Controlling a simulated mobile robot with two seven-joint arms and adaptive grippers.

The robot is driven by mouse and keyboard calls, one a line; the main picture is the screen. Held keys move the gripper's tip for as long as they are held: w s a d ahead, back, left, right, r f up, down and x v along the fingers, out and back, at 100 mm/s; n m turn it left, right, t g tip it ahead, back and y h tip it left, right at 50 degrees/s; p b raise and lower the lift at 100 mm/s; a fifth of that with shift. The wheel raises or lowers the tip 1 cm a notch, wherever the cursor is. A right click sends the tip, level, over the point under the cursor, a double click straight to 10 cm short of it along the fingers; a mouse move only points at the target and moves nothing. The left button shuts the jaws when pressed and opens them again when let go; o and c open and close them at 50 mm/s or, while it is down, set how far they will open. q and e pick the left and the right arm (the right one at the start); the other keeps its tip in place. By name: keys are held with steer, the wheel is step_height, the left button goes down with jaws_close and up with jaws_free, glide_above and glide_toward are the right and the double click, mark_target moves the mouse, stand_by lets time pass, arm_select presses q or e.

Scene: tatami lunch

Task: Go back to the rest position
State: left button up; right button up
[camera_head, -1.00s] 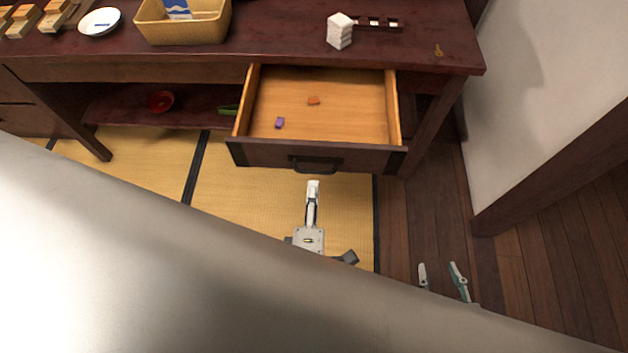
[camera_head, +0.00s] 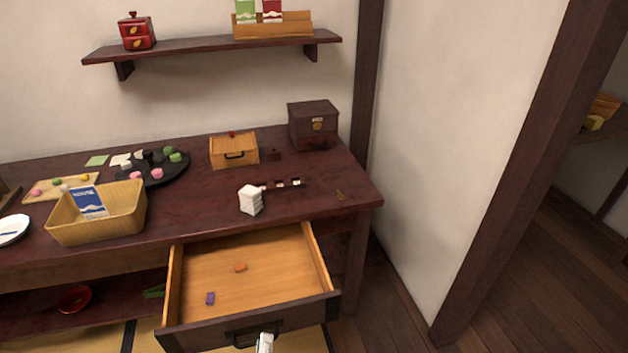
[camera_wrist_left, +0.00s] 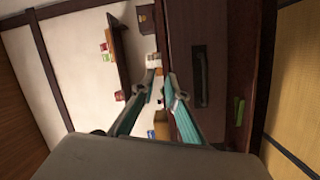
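The top of my left gripper (camera_head: 265,343) shows at the bottom edge of the head view, in front of the drawer's handle and apparently not holding it. In the left wrist view its two teal fingers (camera_wrist_left: 160,82) are apart with nothing between them. The open drawer (camera_head: 250,325) under the dark wooden table holds an orange piece (camera_head: 240,267) and a purple piece (camera_head: 210,298). My right gripper is out of view.
Wooden floor to the right is clear.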

arm_select(q)
steer(key=s+a+f+m+g+h+p, duration=0.3)
steer(key=a+m, duration=0.7)
steer(key=m, duration=0.8)
steer(key=s+f+g+p, duration=0.2)
steer(key=s+f+g, duration=0.2)
steer(key=s+f, duration=0.1)
steer(key=shift+f+m+g, duration=0.4)
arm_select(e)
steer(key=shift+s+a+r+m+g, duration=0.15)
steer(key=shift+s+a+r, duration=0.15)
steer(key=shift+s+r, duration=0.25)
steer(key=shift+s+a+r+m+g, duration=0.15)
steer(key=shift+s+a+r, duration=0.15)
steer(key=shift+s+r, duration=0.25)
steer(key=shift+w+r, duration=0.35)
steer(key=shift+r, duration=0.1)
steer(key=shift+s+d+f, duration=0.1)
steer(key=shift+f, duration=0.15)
